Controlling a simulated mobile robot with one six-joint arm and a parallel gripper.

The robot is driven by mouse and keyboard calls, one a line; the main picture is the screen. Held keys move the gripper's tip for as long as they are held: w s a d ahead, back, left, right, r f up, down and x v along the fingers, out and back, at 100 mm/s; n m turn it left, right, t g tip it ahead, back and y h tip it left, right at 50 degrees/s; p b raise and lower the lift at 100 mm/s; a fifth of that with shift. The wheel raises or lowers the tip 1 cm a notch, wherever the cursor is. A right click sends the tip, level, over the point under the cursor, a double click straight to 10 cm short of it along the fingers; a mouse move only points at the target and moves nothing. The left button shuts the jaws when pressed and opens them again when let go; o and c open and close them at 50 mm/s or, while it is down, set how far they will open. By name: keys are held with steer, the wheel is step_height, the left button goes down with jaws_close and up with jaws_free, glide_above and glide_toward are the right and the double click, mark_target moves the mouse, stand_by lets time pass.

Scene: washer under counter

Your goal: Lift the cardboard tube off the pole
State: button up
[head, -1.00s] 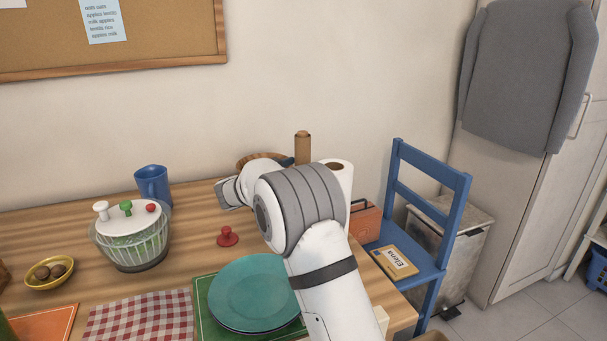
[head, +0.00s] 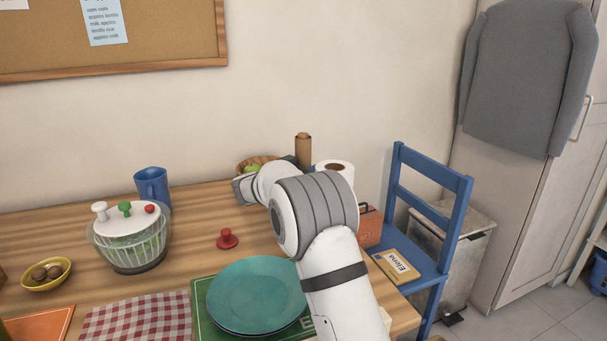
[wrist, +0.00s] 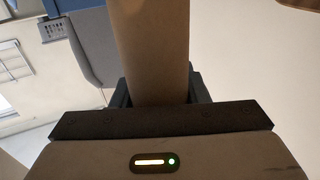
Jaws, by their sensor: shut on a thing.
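The brown cardboard tube (head: 303,152) stands upright at the back of the table, behind my arm. A darker rounded tip, likely the pole's, shows at its top; the rest of the pole is hidden. The tube's lower part is hidden behind my arm and the paper roll. My gripper (head: 294,162) reaches it from the left, mostly hidden by my wrist. In the wrist view the tube (wrist: 150,45) runs between the dark jaws of my gripper (wrist: 157,90), which are shut on it.
A white paper roll (head: 345,174) stands close to the tube's right, and a basket with green fruit (head: 252,168) to its left. A red toolbox-like case (head: 369,226) and blue chair (head: 433,185) are to the right. Teal plates (head: 256,292) and a red knobbed piece (head: 227,239) lie nearer.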

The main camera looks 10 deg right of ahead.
steer(key=shift+c, duration=1)
steer(key=shift+r, duration=0.15)
